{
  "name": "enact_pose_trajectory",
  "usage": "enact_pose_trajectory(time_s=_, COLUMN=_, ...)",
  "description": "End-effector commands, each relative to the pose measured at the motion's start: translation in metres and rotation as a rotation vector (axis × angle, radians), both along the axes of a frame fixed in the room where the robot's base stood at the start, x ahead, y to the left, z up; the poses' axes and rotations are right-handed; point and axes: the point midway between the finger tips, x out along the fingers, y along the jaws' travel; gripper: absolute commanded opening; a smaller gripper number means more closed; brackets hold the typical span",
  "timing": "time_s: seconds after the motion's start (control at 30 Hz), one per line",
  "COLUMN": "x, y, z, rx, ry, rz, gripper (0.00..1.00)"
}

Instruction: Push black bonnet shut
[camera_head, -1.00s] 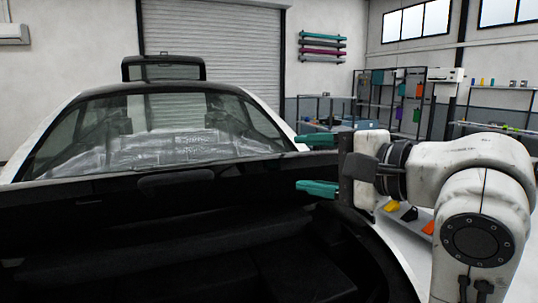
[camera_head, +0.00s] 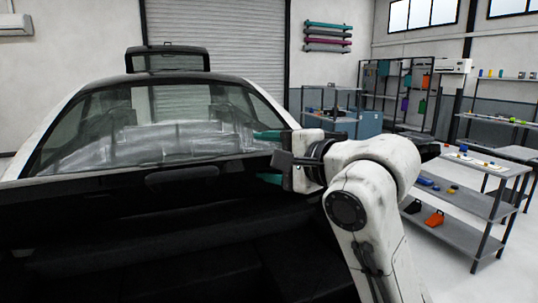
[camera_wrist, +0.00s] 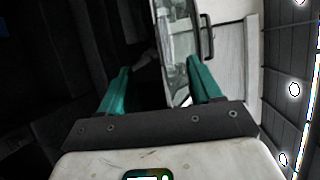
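A car fills the left and middle of the head view, its windscreen (camera_head: 165,142) facing me. A broad black panel (camera_head: 110,195), which looks like the bonnet, spans the car in front of the windscreen. Its lower part runs into deep shadow, so I cannot tell how far it stands open. My gripper (camera_head: 268,157) is at the right side of the car, its teal fingers pointing left across the windscreen's lower right corner. The fingers are apart with nothing between them; they also show spread in the wrist view (camera_wrist: 158,82). Contact with the black panel cannot be made out.
A grey shelf trolley (camera_head: 460,205) with small coloured items stands at the right. A rack (camera_head: 400,95) and a grey-blue cabinet (camera_head: 345,120) stand behind it. Floor shows between the trolley and my arm. A framed panel (camera_head: 167,60) rises behind the car roof.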

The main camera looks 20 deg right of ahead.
Motion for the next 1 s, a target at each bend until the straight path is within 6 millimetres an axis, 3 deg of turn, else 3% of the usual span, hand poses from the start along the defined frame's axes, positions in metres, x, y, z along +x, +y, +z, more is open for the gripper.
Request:
enact_pose_trajectory(time_s=0.1, x=-0.0002, y=0.0, z=0.0002, rx=0.0, ry=-0.001, rz=0.0, gripper=0.63)
enact_pose_trajectory(time_s=0.77, x=-0.001, y=-0.0005, z=0.0022, rx=0.0, ry=-0.005, rz=0.0, gripper=0.0)
enact_pose_trajectory(time_s=1.0, x=-0.001, y=-0.0007, z=0.0019, rx=0.001, ry=-0.008, rz=-0.001, gripper=0.0)
